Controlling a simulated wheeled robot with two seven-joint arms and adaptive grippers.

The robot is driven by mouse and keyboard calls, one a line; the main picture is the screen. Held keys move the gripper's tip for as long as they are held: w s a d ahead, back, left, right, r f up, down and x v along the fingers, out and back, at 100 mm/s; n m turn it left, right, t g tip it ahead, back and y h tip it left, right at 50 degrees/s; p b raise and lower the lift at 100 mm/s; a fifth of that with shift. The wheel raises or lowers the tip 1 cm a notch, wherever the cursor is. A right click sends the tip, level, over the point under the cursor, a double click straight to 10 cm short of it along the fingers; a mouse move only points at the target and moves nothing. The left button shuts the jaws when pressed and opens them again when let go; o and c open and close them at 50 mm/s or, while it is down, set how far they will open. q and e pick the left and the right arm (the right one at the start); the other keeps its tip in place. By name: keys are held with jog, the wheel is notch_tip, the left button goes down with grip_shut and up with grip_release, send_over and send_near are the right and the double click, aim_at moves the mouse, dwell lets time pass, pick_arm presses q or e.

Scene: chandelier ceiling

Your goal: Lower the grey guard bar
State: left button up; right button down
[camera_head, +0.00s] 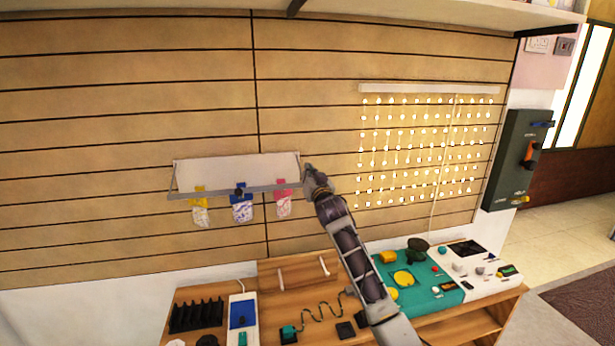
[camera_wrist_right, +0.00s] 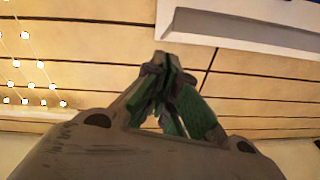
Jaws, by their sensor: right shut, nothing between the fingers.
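The grey guard bar (camera_head: 220,193) runs along the front of a small white wall shelf (camera_head: 235,168), with thin side arms at its ends. Yellow, blue and pink clips with small bags hang along it. My right gripper (camera_head: 311,171) is shut and empty beside the bar's right end; I cannot tell whether it touches. In the right wrist view the shut fingers (camera_wrist_right: 165,62) with green pads point at the slatted wall, close to a pale shelf-like piece (camera_wrist_right: 240,35). My left gripper is out of view.
A string-light panel (camera_head: 425,145) hangs on the wall at right, with a dark control box (camera_head: 515,160) beyond it. Below, a wooden bench (camera_head: 190,298) carries a black rack, a teal mat (camera_head: 440,292) and small parts. The wall left of the shelf is clear.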

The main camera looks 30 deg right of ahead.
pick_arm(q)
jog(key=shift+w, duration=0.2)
pick_arm(e)
jog(key=shift+w+a+f, duration=0.1)
jog(key=shift+w+f, duration=0.2)
jog(key=shift+f, duration=0.35)
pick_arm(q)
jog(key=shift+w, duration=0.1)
